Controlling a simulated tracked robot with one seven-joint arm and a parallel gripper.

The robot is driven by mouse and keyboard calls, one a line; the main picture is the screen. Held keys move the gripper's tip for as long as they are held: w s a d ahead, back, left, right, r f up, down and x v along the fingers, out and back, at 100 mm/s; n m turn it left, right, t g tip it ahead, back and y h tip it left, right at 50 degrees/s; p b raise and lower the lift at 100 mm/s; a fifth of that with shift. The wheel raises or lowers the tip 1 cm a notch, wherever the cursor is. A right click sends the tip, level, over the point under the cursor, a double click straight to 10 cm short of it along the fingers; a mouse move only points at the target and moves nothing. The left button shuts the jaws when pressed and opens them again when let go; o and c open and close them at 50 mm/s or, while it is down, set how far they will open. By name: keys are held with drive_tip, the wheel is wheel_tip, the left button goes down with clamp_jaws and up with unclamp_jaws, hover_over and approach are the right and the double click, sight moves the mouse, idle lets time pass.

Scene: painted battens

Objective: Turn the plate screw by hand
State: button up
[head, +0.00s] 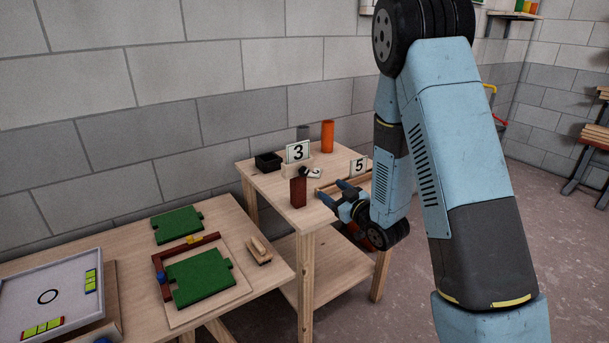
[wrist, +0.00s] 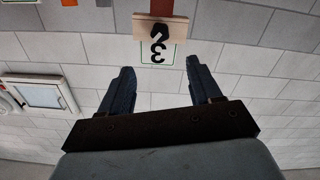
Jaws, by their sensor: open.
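A small wooden block (wrist: 150,24) carries a dark knob-like part (wrist: 158,30), which looks like the screw. The wrist view shows it upside down, with the number 3 card (wrist: 158,54) against it. In the head view, the number 3 card (head: 298,152) stands on the small table, with a dark part (head: 304,171) below it. My gripper (head: 334,191) is over the front right of that table, open and empty. In the wrist view its fingertips (wrist: 159,67) are apart, with the block and card beyond them, not touched. The screw's turn angle cannot be told.
A red-brown upright block (head: 298,192) stands close in front of the card. A black box (head: 268,161), an orange cylinder (head: 327,136) and a number 5 card (head: 360,166) are nearby. A lower bench (head: 130,245) with green plates (head: 199,278) is at left.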

sight(305, 171)
drive_tip(key=x, duration=1.3)
drive_tip(key=shift+w+a, duration=0.3)
drive_tip(key=shift+c, duration=0.3)
